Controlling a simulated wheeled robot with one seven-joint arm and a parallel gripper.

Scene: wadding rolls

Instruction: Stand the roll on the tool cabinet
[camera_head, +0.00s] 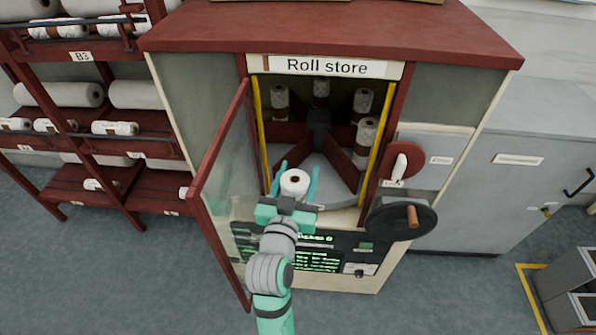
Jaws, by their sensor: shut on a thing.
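A white roll (295,181) with a brown core stands upright between the fingers of my gripper (296,178). My gripper is shut on it at the front of the open Roll store cabinet. The lower part of the roll is hidden by my gripper. I cannot tell whether the roll touches the turntable (334,190) inside. No thing labelled as the tool cabinet shows; a grey cabinet (500,190) stands to the right, but I cannot tell whether it is that one.
The Roll store (333,67) holds several other rolls (362,102) between red dividers. Its glass door (222,170) is swung open at left. A handwheel (400,218) juts out at right. A shelf rack (80,120) with rolls stands left. Grey floor is clear in front.

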